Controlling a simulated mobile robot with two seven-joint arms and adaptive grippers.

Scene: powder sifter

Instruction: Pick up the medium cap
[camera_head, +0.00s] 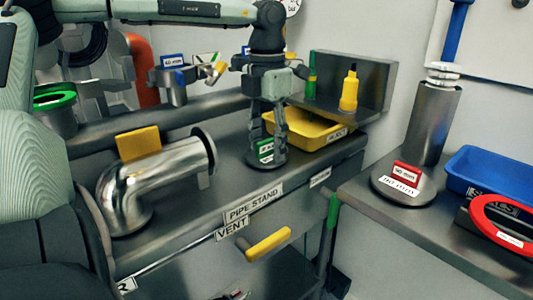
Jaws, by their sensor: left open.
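A round metal cap with a green labelled grip (266,154) lies flat on the grey bench, below my left gripper. My left gripper (267,138) points straight down and is open, with one finger on each side of the green grip. I cannot tell whether the fingers touch it. Another round metal cap with a red labelled grip (405,180) lies on the right-hand bench. The size text on the green grip is too small to read, so I cannot confirm which cap is the medium one. My right gripper is not in view.
A yellow tray (318,142) and a yellow bottle (349,92) stand behind the green-grip cap. A bent metal pipe (158,180) stands to its left. A metal cylinder (432,123), a blue tray (470,155) and a red ring (483,215) occupy the right-hand bench.

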